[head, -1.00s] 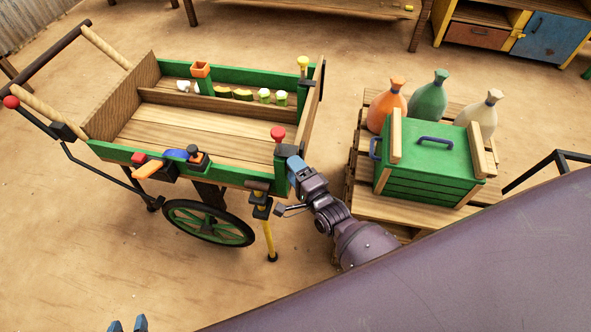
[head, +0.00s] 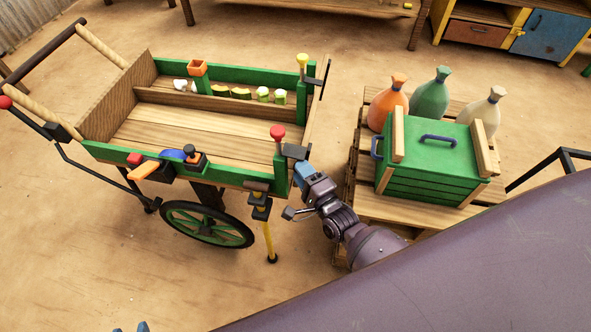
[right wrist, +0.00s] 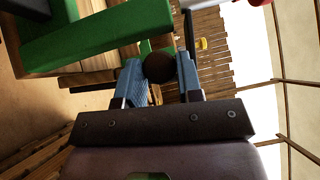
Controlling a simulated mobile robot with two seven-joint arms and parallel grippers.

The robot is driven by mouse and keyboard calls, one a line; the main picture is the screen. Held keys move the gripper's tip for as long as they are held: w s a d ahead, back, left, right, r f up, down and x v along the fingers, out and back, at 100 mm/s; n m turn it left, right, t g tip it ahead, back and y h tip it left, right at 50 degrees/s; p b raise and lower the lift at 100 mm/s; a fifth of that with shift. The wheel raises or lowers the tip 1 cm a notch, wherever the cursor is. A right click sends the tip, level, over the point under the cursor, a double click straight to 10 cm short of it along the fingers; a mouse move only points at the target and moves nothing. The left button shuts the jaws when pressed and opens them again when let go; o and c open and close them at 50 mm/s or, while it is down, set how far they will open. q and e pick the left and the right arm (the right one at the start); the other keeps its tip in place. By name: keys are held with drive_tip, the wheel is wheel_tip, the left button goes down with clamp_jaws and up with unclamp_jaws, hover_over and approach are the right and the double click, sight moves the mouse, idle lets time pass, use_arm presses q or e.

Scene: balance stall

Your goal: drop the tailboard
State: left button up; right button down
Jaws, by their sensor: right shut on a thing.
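The tailboard (head: 322,112) is the wooden board at the right end of the green handcart (head: 110,152). It leans outward a little, away from the corner posts. A red-knobbed pin (head: 277,133) stands at the near corner and a yellow-knobbed pin (head: 302,61) at the far corner. My right gripper (head: 300,167) is at the board's near end, shut on a dark handle (head: 295,152). In the right wrist view its dark round end (right wrist: 160,67) sits between the blue fingers.
A pallet (head: 356,195) right of the cart carries a green crate (head: 432,165) and three bottle-shaped sacks (head: 428,98), close to my right arm. A yellow prop leg (head: 270,240) stands under the cart's near right corner. Bare floor lies below the cart.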

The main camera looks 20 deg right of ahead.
use_arm(q)
wheel_tip(320, 180, down, 7)
drive_tip(key=g+b, duration=0.1)
drive_tip(key=b, duration=0.7)
drive_tip(key=shift+s+m, duration=0.15)
drive_tip(key=shift+m, duration=0.15)
use_arm(e)
drive_tip(key=s+d+f+m+t+h, duration=0.1)
drive_tip(key=s+d+f+m+t, duration=0.3)
drive_tip(key=d+m, duration=0.1)
drive_tip(key=shift+d+m+h, duration=0.3)
drive_tip(key=shift+d, duration=0.1)
use_arm(q)
drive_tip(key=shift+f, duration=0.1)
